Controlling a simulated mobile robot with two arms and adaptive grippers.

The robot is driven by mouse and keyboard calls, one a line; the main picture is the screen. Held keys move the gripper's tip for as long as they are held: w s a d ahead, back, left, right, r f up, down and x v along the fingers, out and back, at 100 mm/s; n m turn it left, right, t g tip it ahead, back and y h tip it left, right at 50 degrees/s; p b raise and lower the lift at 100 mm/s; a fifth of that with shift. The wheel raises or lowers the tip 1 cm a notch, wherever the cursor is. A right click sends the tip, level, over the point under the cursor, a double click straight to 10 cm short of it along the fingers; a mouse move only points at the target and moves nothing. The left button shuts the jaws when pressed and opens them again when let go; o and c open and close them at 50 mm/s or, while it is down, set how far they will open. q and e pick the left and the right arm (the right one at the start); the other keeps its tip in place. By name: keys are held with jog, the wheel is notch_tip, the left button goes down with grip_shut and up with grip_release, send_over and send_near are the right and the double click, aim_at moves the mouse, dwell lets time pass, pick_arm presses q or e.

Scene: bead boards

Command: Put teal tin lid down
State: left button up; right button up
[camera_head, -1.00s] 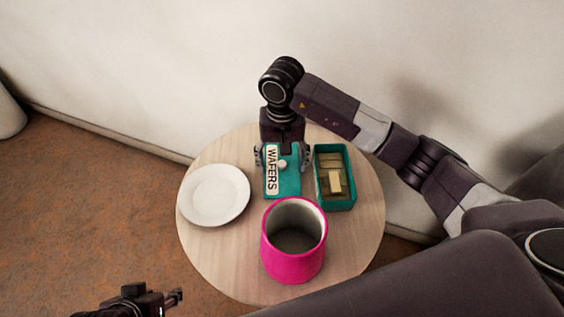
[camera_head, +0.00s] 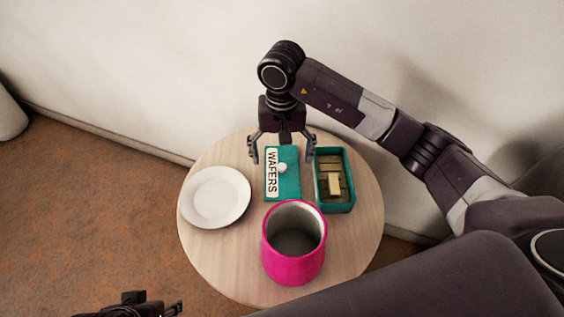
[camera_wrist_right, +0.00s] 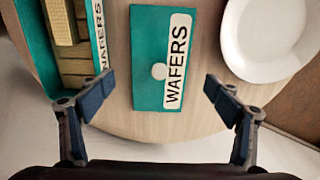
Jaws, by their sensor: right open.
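The teal tin lid (camera_head: 290,183), with a white "WAFERS" label and a small white knob, lies flat on the round table between the plate and the open tin. It also shows in the right wrist view (camera_wrist_right: 149,87). My right gripper (camera_head: 282,153) is open and empty above the lid's far end, its fingers spread wide to either side and apart from it. In the right wrist view the fingertips (camera_wrist_right: 160,92) flank the lid with clear gaps. The teal tin (camera_head: 347,200) stands open right of the lid with wafers inside. My left gripper (camera_head: 172,309) is partly visible at the bottom edge, away from the table.
A white plate (camera_head: 215,197) lies left of the lid; it also shows in the right wrist view (camera_wrist_right: 265,38). A pink pot (camera_head: 291,262) stands in front of the lid. The wall (camera_head: 200,70) rises behind the round wooden table (camera_head: 222,255). Bare tabletop shows at front left.

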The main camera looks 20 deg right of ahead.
aim_at(282, 166)
notch_tip(282, 166, up, 8)
jog(key=p, duration=0.1)
dwell(0.6)
